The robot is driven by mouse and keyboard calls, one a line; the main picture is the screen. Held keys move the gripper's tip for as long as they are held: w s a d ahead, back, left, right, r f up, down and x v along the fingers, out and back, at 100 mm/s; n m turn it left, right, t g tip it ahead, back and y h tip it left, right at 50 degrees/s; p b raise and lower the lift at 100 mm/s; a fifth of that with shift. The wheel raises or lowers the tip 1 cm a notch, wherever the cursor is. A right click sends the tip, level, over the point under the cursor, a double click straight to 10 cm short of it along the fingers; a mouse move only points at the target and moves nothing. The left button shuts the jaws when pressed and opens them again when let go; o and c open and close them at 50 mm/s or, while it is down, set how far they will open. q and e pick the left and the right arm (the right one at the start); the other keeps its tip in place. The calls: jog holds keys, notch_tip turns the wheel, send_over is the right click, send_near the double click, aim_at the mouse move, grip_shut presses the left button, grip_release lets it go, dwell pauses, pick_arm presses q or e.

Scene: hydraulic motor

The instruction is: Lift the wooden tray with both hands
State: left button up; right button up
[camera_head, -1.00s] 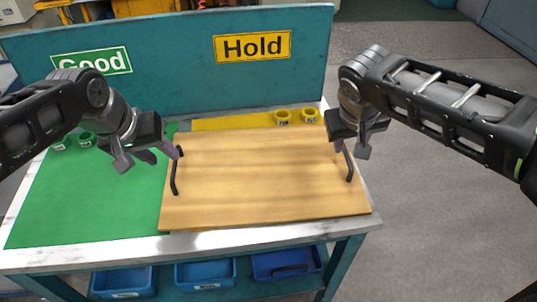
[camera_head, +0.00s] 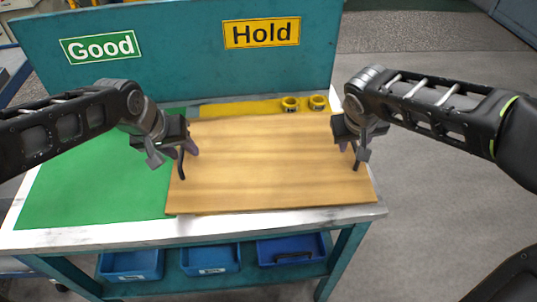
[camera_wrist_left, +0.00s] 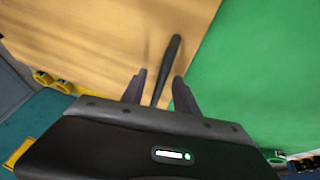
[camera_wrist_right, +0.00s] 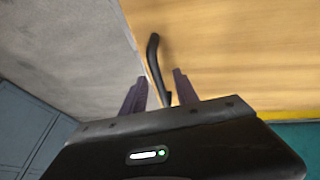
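The wooden tray (camera_head: 270,175) is a flat light-brown board lying on the workbench, with a black bar handle on each short side. My left gripper (camera_head: 172,158) is at the left handle (camera_head: 182,165). In the left wrist view its fingers (camera_wrist_left: 157,90) are apart, with the handle (camera_wrist_left: 168,68) between them. My right gripper (camera_head: 353,150) is at the right handle (camera_head: 356,160). In the right wrist view its fingers (camera_wrist_right: 155,92) are apart on either side of the handle (camera_wrist_right: 153,60). Neither gripper visibly presses on its handle.
A green mat (camera_head: 95,190) covers the left of the bench. A yellow strip (camera_head: 240,108) with yellow rings (camera_head: 290,103) lies behind the tray. A teal back panel carries a Good sign (camera_head: 100,47) and a Hold sign (camera_head: 262,32). Blue bins (camera_head: 210,259) sit below.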

pick_arm(q)
jog(key=shift+f, duration=0.25)
pick_arm(e)
jog(key=shift+f, duration=0.25)
pick_arm(q)
grip_shut()
pick_arm(e)
grip_shut()
pick_arm(q)
jog(key=shift+w+r, duration=0.1)
pick_arm(e)
jog(key=shift+w+r, duration=0.1)
dwell(0.7)
